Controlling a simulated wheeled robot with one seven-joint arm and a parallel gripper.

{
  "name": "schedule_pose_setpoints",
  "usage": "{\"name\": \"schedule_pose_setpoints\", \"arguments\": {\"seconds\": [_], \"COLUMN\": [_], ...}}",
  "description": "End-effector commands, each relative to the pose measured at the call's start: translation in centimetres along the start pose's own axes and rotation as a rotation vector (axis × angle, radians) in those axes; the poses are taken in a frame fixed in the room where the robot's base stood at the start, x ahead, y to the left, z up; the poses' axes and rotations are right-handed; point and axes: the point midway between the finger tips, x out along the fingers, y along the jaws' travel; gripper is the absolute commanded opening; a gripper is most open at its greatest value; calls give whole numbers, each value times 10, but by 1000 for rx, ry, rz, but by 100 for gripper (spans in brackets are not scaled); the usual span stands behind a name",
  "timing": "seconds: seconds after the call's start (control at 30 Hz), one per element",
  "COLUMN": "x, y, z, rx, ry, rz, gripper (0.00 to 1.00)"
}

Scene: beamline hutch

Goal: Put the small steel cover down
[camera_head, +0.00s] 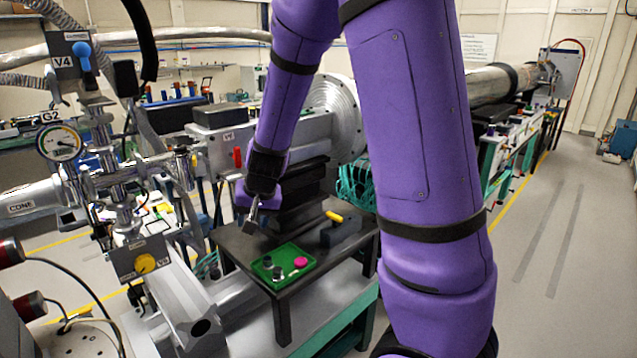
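My purple arm reaches down over a dark table (285,300), and my gripper (253,214) is above its back left part. A small grey metallic piece shows at the fingertips. At this size I cannot tell whether it is the steel cover or only the fingers, nor whether the fingers are open or shut. A green tray (274,283) sits at the table's front, apart from my gripper. It holds small dark and grey round parts (277,272) and a magenta disc (300,262). I cannot single out the steel cover with certainty.
A dark block with a yellow handle (336,217) stands on the table's right side. Beamline pipes and a gauge (60,143) crowd the left. A large round flange (340,115) is behind my arm. Bare tabletop shows between the tray and the dark block.

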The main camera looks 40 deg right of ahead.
Motion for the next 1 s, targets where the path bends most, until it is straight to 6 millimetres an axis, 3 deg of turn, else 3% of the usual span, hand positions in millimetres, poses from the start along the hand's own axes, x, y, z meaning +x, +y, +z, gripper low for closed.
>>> {"name": "schedule_pose_setpoints", "arguments": {"seconds": [0.03,0.27,0.5,0.8,1.0], "x": [-21,-100,-173,-243,-268], "y": [-5,-16,-8,22,41], "z": [4,34,75,134,161], "rx": [-24,-157,-303,-467,-527], "ry": [1,-14,-1,53,87], "rz": [-31,-112,-129,-55,14], "gripper": [43,43,43,43,43]}}
